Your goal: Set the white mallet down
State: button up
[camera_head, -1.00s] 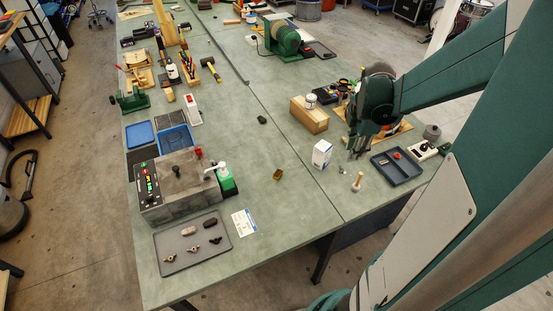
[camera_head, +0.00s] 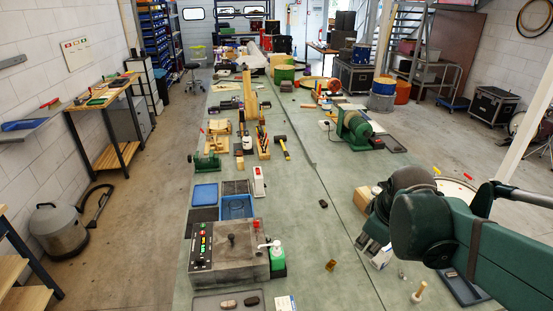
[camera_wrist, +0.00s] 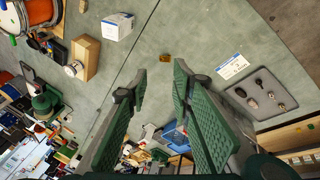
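A small pale object with a wooden stem (camera_head: 420,291) stands upright on the bench at the lower right of the head view. It looks like the white mallet, standing head down, but it is too small to be sure. My gripper's fingers (camera_wrist: 160,88) are apart in the wrist view, with nothing between them. In the head view my own arm hides most of the gripper, which is above the bench, left of the pale object and apart from it. The pale object does not show clearly in the wrist view.
A white box (camera_wrist: 118,27) stands near a wooden block (camera_wrist: 86,57). A small amber piece (camera_head: 331,265) lies on open bench. A blue-grey tray (camera_head: 464,290) is at the right. A grey control box (camera_head: 228,252) stands at the left. The bench middle is largely clear.

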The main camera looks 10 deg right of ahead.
jog(key=s+a+r+m+t, duration=0.1)
jog(key=s+a+r+m, duration=0.1)
jog(key=a, duration=0.4)
jog(key=s+a+r+m+t+y, duration=0.1)
jog(key=s+a+r+m+t, duration=0.1)
jog(key=a+m, duration=0.3)
jog(key=shift+s+a, duration=0.55)
jog(key=shift+a, duration=0.45)
notch_tip(320, 180, down, 7)
jog(key=b, duration=0.7)
dwell(0.4)
